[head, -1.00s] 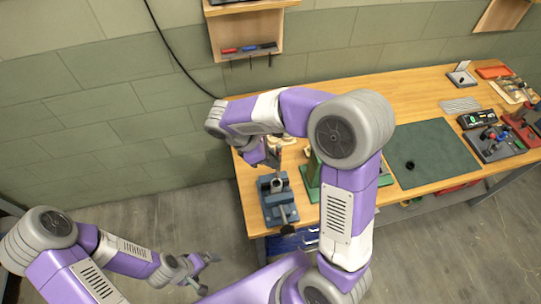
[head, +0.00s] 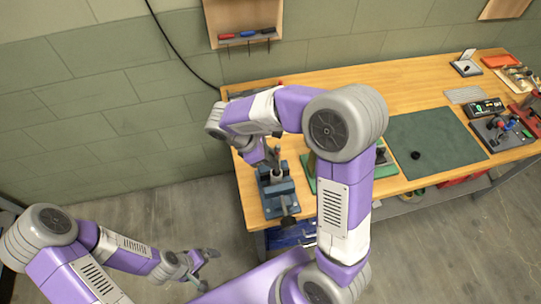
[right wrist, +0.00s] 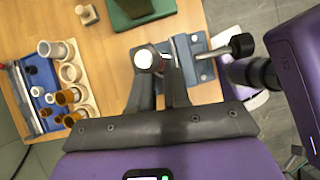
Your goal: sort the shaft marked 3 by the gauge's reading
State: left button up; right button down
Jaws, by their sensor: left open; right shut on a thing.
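My right gripper (head: 272,158) is over the blue vise (head: 277,201) at the bench's left end. In the right wrist view its fingers (right wrist: 158,68) are shut on a pale, round-ended shaft (right wrist: 144,58) with a small red patch beside it. The vise (right wrist: 203,68) is just beyond the fingertips there; I cannot tell whether the shaft touches it. No number can be read on the shaft. My left gripper (head: 205,262) is open and empty, low at the left, away from the bench. A black device with a green display (head: 484,107) stands at the bench's right; its reading is too small.
A wooden rack (right wrist: 84,88) and blue tray (right wrist: 40,78) hold several brown and white rings or tubes. A green mat (head: 440,138) carries a small black ring (head: 415,155). A dark fixture (head: 502,134) stands right of it. My right arm hides part of the bench.

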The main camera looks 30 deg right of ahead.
jog(key=shift+f, duration=0.1)
jog(key=c, duration=1)
grip_release()
jog(key=p+v, duration=0.1)
jog(key=v, duration=0.6)
jog(key=shift+a+r, duration=0.15)
jog(key=shift+r, duration=0.1)
